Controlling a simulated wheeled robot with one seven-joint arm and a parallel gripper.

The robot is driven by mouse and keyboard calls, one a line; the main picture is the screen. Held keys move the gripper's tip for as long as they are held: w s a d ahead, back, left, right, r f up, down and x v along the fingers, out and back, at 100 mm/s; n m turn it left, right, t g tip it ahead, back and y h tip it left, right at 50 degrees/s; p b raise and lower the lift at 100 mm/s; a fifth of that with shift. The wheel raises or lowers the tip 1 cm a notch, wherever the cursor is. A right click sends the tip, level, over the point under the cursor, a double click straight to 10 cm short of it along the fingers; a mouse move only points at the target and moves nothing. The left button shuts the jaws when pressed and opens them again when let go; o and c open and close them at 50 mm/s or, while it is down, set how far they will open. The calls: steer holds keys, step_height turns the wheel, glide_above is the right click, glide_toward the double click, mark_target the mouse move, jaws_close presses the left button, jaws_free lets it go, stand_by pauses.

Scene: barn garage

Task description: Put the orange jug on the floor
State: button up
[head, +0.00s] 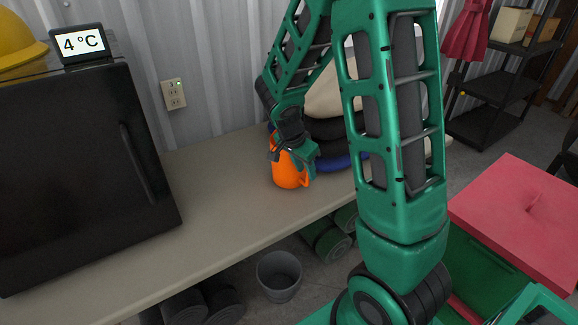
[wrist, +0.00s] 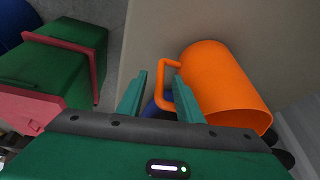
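The orange jug (head: 287,174) stands upright on the beige workbench (head: 215,200), near its right part. In the wrist view the jug (wrist: 225,85) fills the right of centre, with its handle towards my fingers. My gripper (head: 303,157) is at the jug's upper part and hides some of it in the head view. In the wrist view my gripper (wrist: 160,76) is open, its two green fingers apart. The jug's handle appears between the fingers; I cannot tell whether either finger touches it.
A black fridge (head: 75,170) stands on the bench at the left. Black, blue and beige items (head: 335,130) are stacked just behind the jug. A grey bucket (head: 279,276) and green rolls (head: 328,241) are on the floor below. A red-topped green box (head: 520,215) stands at the right.

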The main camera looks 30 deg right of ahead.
mark_target(307, 185)
steer(key=x, duration=0.5)
steer(key=shift+a, duration=0.1)
jaws_close()
